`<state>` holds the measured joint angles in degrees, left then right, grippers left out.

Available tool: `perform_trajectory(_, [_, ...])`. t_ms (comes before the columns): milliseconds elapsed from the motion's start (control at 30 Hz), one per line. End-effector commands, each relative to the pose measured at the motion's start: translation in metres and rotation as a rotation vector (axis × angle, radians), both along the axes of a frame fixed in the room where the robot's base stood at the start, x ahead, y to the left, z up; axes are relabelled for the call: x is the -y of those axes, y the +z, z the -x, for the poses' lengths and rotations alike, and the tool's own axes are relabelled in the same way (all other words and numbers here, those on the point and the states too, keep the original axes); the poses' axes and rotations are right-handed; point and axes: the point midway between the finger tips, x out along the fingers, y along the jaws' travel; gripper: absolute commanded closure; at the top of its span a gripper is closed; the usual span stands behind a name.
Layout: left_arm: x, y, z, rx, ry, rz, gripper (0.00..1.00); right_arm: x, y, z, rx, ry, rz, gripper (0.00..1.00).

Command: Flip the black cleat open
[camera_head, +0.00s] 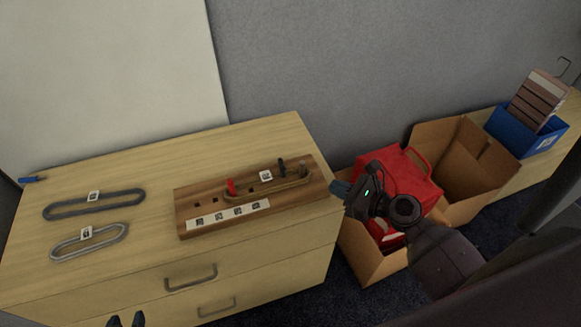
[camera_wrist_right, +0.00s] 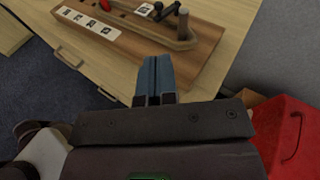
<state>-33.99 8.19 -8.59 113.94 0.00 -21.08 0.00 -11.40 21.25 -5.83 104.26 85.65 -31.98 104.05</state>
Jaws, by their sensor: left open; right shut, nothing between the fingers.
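A brown wooden board (camera_head: 190,222) lies on the dresser top and carries the black cleat (camera_head: 281,167) near its right end and a red lever (camera_head: 231,187) further left. In the right wrist view the black cleat (camera_wrist_right: 158,13) shows as a dark lever with a rounded end, beside a grey post (camera_wrist_right: 183,22). A tan loop runs along the board and around the post. My right gripper (camera_head: 338,189) is shut and empty, just off the board's right end, apart from the cleat. My left gripper (camera_head: 126,320) is open and empty at the bottom edge, in front of the dresser.
A dark loop (camera_head: 95,213) and a grey loop (camera_head: 90,241), both tagged, lie on the dresser top's left side. A blue item (camera_head: 32,179) lies at the far left. Cardboard boxes (camera_head: 462,152), a red bag (camera_head: 396,172) and a blue bin (camera_head: 515,128) stand to the right.

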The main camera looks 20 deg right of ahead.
Motion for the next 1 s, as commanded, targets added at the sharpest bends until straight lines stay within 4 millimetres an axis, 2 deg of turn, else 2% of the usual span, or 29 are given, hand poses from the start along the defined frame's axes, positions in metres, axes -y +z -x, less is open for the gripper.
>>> perform_trajectory(233, [0.0, 0.0, 0.002, -0.002, 0.001, 0.001, 0.57, -0.001, 0.0, 0.001, -0.068, -0.021, -0.089, 1.0])
perform_trajectory(667, [-0.001, -0.003, 0.008, -0.014, 0.004, 0.001, 0.57, -0.002, -0.001, -0.002, -0.07, -0.023, -0.091, 1.0])
perform_trajectory(833, [-0.001, -0.002, 0.006, -0.012, 0.004, 0.0, 0.57, -0.013, -0.004, -0.015, -0.069, -0.022, -0.092, 1.0])
perform_trajectory(1000, [0.0, -0.001, 0.004, -0.008, 0.003, 0.001, 0.57, -0.03, -0.011, -0.038, -0.069, -0.021, -0.092, 1.0])
